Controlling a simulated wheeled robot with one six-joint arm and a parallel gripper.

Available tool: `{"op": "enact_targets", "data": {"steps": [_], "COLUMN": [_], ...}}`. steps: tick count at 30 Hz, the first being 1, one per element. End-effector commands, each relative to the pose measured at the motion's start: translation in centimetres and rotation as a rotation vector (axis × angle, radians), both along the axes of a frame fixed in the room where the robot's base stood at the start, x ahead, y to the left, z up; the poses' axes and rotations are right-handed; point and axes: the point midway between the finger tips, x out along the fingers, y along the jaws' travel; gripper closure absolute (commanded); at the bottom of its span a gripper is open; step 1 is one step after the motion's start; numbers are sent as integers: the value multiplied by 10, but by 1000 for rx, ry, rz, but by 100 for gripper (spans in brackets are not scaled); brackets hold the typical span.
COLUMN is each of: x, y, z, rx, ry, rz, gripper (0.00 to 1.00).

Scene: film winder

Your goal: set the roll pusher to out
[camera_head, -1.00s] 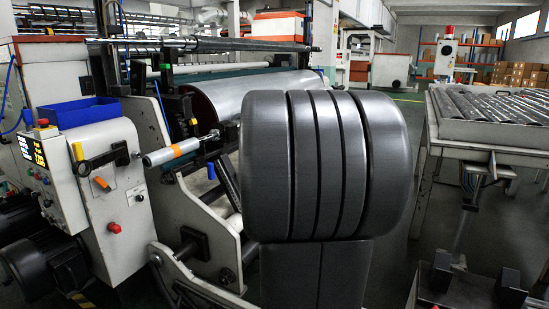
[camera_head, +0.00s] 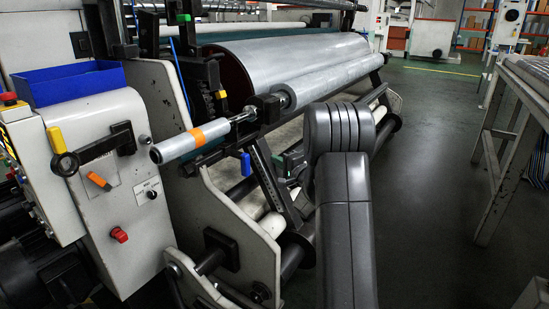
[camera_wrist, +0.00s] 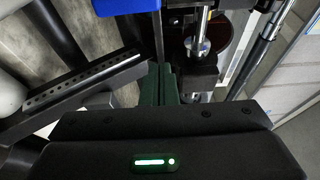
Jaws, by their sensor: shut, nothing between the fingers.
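My gripper (camera_head: 284,163) is partly hidden behind my grey arm in the head view, low beside the machine's side frame. In the wrist view its dark green fingers (camera_wrist: 160,84) are together with nothing between them. The winder's control panel (camera_head: 85,125) carries a yellow-ended black lever (camera_head: 75,158), an orange switch (camera_head: 98,181), a small black knob (camera_head: 151,194) and a red button (camera_head: 119,235). A blue handle (camera_head: 246,164) is on the frame left of my gripper. The labels are too small to read, so I cannot tell which control is the roll pusher.
A silver rod with an orange band (camera_head: 190,141) juts out above the panel's right side. A large film roll (camera_head: 290,65) lies behind it. A blue tray (camera_head: 68,82) sits on the panel's top. Open floor (camera_head: 430,150) lies right of my arm, before a rack (camera_head: 495,150).

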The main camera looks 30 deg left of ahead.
Motion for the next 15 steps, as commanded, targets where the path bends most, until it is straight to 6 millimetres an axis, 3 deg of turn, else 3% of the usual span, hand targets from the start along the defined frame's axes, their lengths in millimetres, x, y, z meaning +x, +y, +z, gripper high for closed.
{"op": "enact_targets", "data": {"steps": [9, 15], "x": [25, 32], "y": [56, 82], "z": [-3, -2], "rx": [-1, -2], "ry": [-3, -1], "rz": [0, -1], "gripper": [100, 100]}}
